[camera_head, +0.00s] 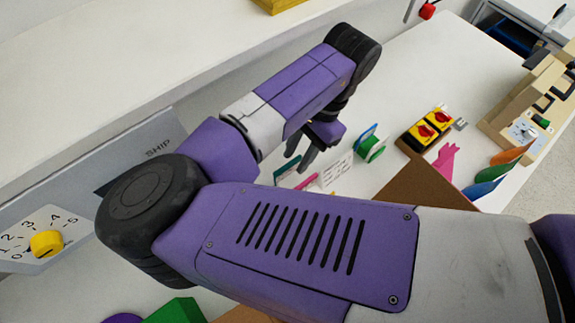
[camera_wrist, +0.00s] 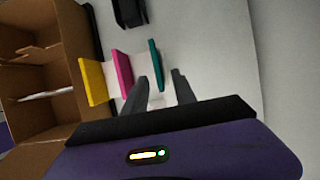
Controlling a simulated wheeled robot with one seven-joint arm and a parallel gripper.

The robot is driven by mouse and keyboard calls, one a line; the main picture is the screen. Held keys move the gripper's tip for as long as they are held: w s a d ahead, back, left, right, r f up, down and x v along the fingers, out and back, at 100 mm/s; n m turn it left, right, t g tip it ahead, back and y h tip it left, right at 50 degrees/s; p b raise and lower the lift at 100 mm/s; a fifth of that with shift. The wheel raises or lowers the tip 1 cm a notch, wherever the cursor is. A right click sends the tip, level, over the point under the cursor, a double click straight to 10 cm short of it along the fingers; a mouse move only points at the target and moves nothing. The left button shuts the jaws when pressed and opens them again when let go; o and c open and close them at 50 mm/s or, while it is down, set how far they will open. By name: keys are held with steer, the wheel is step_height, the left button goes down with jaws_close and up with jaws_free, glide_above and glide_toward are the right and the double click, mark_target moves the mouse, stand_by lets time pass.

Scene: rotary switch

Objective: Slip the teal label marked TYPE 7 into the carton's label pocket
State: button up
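The teal label (camera_wrist: 155,65) is a thin upright plate in the wrist view, at the right end of a row with a pink label (camera_wrist: 122,73) and a yellow label (camera_wrist: 92,82). I cannot read its marking. My gripper (camera_wrist: 160,75) is open, and the near end of the teal label shows between its fingertips without visible contact. In the head view my gripper (camera_head: 297,160) hangs low over the table by the teal label (camera_head: 292,167). The carton (camera_wrist: 35,85) is an open brown box left of the row. I cannot make out its label pocket.
In the head view a white card (camera_head: 336,168), a green spool (camera_head: 370,148) and a yellow box with red switches (camera_head: 425,130) are right of my gripper. A black object (camera_wrist: 130,12) lies beyond the labels. The table right of the teal label is clear in the wrist view.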

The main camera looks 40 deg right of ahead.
mark_target(289, 164)
steer(key=a, duration=0.1)
steer(key=a+p, duration=0.1)
steer(key=shift+a+f, duration=0.35)
steer(key=shift+a, duration=0.05)
steer(key=shift+f, duration=0.2)
jaws_close()
steer(key=shift+b, duration=0.6)
